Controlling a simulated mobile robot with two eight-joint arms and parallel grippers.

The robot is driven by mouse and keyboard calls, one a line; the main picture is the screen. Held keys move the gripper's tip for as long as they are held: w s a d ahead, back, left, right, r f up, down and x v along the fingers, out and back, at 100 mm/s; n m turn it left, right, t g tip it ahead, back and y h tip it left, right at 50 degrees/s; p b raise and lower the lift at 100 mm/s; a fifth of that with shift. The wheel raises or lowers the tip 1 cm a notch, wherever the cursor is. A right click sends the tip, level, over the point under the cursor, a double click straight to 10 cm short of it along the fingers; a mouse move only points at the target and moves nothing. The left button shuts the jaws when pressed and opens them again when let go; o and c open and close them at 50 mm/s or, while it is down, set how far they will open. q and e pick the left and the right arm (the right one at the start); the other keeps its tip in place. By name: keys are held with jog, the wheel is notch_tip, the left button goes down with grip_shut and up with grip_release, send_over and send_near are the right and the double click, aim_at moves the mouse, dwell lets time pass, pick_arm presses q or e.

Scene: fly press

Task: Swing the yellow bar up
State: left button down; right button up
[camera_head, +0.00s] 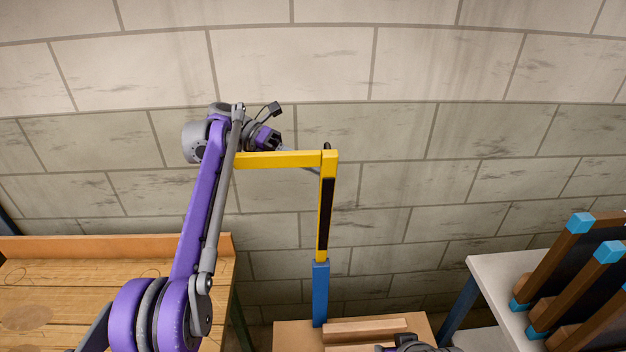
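The yellow bar (285,159) lies level, reaching left from the top of a yellow upright (322,225) with a dark slot. The upright stands on a blue lower section (320,292). My purple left arm rises from the bottom left and passes in front of the bar's left end. My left gripper (284,147) is at the bar's upper edge, just left of the upright. Its fingers are small and partly hidden by the bar, so neither their opening nor contact shows clearly. My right gripper cannot be made out.
A wooden table (110,290) with a raised back edge is at the left. A pale table (495,285) at the right holds brown and blue frames (545,275). A wooden block (365,330) lies by the upright's foot. A brick wall closes the back.

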pick_arm(q)
jog(key=shift+w, duration=1.25)
jog(key=shift+r, duration=0.1)
jog(key=shift+s, duration=0.1)
